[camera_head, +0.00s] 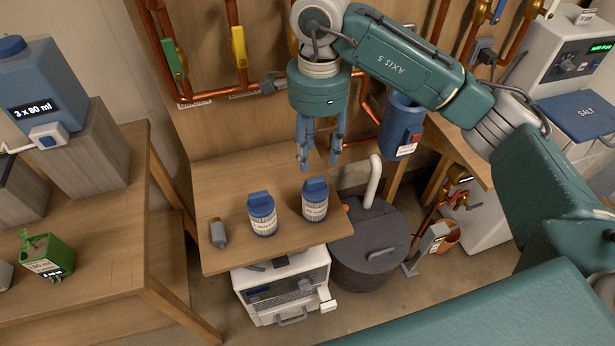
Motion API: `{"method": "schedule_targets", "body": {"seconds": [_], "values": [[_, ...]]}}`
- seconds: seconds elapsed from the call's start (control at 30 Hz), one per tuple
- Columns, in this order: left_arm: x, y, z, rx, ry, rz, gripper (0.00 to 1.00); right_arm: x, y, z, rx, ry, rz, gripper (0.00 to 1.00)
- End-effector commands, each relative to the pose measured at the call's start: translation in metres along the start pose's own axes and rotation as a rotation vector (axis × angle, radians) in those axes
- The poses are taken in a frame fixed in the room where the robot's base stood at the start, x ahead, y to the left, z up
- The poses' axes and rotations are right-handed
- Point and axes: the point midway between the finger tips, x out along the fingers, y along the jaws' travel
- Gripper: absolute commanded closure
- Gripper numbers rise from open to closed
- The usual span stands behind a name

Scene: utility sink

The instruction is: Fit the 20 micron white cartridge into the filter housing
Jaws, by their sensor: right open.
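Two white cylinders with blue caps and labels stand upright on the wooden bench; they look like cartridges. One is the left cartridge (262,222), the other the right cartridge (315,208). Their small labels are too small to read, so I cannot tell which is 20 micron. My right gripper (319,160) points down above the back of the bench. Its blue fingers are apart with nothing between them, behind and above the right cartridge. A blue cylinder (398,120) with a red part, perhaps the filter housing, is right of my gripper. My left gripper is out of view.
A small grey bottle (219,234) lies at the bench's (230,190) left. A dark round lidded tank (370,250) with a white pipe stands right of the bench. Copper pipes with a green valve handle (175,60) and a yellow one (239,47) run behind. The bench's back left is clear.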

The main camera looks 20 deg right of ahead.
Motion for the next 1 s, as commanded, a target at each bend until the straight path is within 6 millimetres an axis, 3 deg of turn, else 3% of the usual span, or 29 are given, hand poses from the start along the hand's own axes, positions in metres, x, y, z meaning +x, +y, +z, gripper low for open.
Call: {"method": "schedule_targets", "body": {"seconds": [0.3,0.43,0.73,1.0], "values": [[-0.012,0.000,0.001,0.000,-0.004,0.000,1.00,0.045,0.000,-0.002,0.002,0.005,0.003,0.57],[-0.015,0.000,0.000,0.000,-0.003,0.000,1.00,0.054,0.000,-0.002,0.002,0.004,0.001,0.57],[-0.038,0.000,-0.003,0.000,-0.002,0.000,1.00,0.094,0.001,-0.001,0.002,0.003,0.003,0.57],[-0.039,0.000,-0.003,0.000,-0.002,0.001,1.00,0.106,-0.001,-0.001,0.001,0.002,-0.002,0.57]]}}
